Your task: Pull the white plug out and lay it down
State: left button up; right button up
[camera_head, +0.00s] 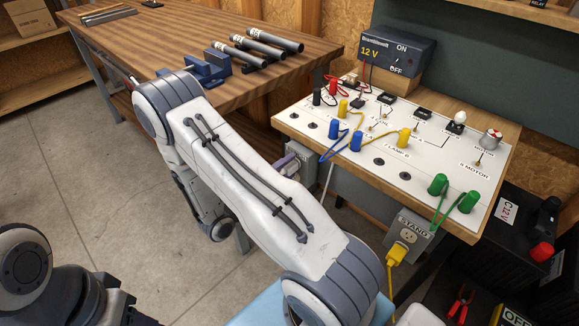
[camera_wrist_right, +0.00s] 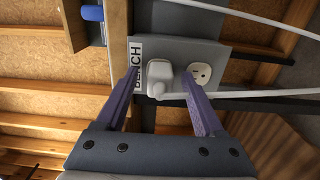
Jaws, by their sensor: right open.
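The white plug (camera_wrist_right: 158,84) sits in the left socket of a grey outlet plate labelled BENCH (camera_wrist_right: 213,55) in the right wrist view. My right gripper (camera_wrist_right: 161,76) is open, its purple fingers to the left and right of the plug. I cannot tell whether they touch it. In the head view the right gripper (camera_head: 288,161) shows partly behind my arm, at the grey outlet box (camera_head: 303,172) under the bench's left edge. The plug is hidden there. My left arm shows at the bottom left, but its gripper is not in view.
The white circuit board (camera_head: 375,160) with coloured leads lies on the bench above. A STAND outlet (camera_head: 409,234) holds a yellow plug (camera_head: 397,256). A wooden table (camera_head: 180,40) with pipes and a blue vise (camera_head: 207,68) stands at the back left. White cords cross the wrist view.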

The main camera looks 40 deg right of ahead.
aim_at(284, 170)
dwell(0.7)
grip_shut()
dwell(1.2)
jog(key=shift+a, duration=0.15)
jog(key=shift+s+a+b, duration=0.15)
jog(key=shift+a+b, duration=0.05)
jog(key=shift+a, duration=1.25)
jog(key=shift+s+a+b, duration=0.1)
jog(key=shift+a+b, duration=0.1)
jog(key=shift+a, duration=1.2)
jog(key=shift+w+a, duration=0.1)
